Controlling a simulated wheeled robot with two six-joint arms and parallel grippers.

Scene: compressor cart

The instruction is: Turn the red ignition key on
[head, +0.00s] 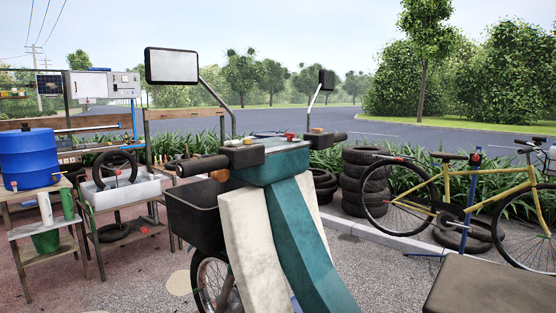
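A small red piece (289,136), which looks like the ignition key, stands on top of the teal dash (272,168) between the handlebars. It is too small to tell which way it is turned. The left handlebar grip (203,166) and the right grip (328,140) reach out to either side, each beside a dark switch box with a small orange part. Neither of my grippers shows in the head view.
Two mirrors (172,66) rise on stalks above the handlebars. A dark basket (193,213) hangs at the left of the front. A dark flat block (490,287) fills the lower right corner. Stacked tyres (363,182), a yellow bicycle (443,201) and a blue barrel (28,158) stand farther off.

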